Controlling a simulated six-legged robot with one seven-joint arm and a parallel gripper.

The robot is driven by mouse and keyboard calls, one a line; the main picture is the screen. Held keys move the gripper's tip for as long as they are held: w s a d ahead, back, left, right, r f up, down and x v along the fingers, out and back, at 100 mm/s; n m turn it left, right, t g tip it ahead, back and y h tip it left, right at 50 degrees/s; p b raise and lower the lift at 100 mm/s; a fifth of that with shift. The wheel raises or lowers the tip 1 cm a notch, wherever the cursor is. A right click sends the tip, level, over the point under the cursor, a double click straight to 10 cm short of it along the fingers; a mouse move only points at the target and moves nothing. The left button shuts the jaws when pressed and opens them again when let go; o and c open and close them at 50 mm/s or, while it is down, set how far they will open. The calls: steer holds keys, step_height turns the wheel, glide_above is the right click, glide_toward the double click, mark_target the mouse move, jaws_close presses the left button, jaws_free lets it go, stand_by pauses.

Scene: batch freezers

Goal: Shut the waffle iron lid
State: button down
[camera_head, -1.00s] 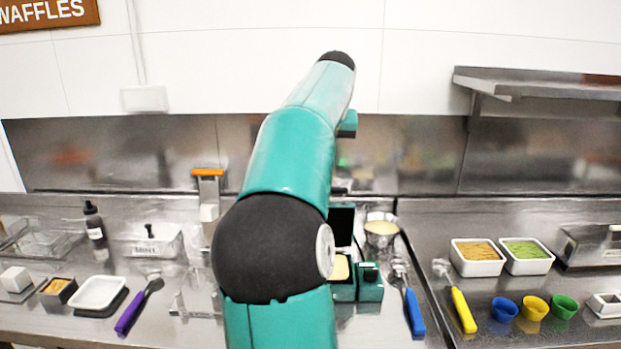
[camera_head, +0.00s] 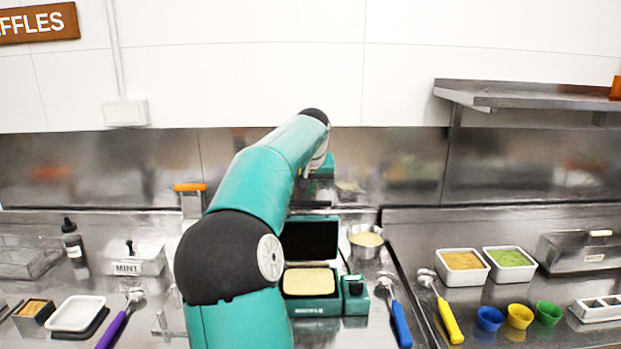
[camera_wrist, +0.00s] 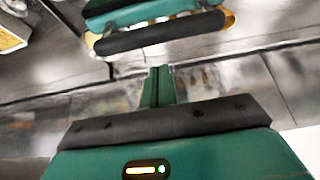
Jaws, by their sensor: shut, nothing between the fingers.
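The waffle iron (camera_head: 317,307) is a teal box on the steel counter, with a pale yellow slab (camera_head: 308,282) on its lower plate. Its lid (camera_head: 310,240) stands open and upright at the back, with its dark inner face toward me. In the wrist view, a teal part with a black bar (camera_wrist: 160,33), apparently the lid and its handle, lies just beyond my fingertips. My gripper (camera_wrist: 161,72) is shut and empty. In the head view it is mostly hidden by my arm, above and behind the lid; contact with the lid is not visible.
A metal pot of batter (camera_head: 366,242) stands right of the lid. A blue-handled scoop (camera_head: 400,318) lies right of the iron. An orange-topped dispenser (camera_head: 190,200) stands left. The steel backsplash (camera_head: 400,165) rises behind, with a shelf (camera_head: 520,95) at upper right.

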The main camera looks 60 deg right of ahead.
steer(key=shift+s+a, duration=0.35)
steer(key=shift+a, duration=0.35)
steer(key=shift+s+a+f, duration=0.15)
steer(key=shift+a, duration=0.2)
steer(key=shift+s+a, duration=0.15)
steer(key=shift+s, duration=0.05)
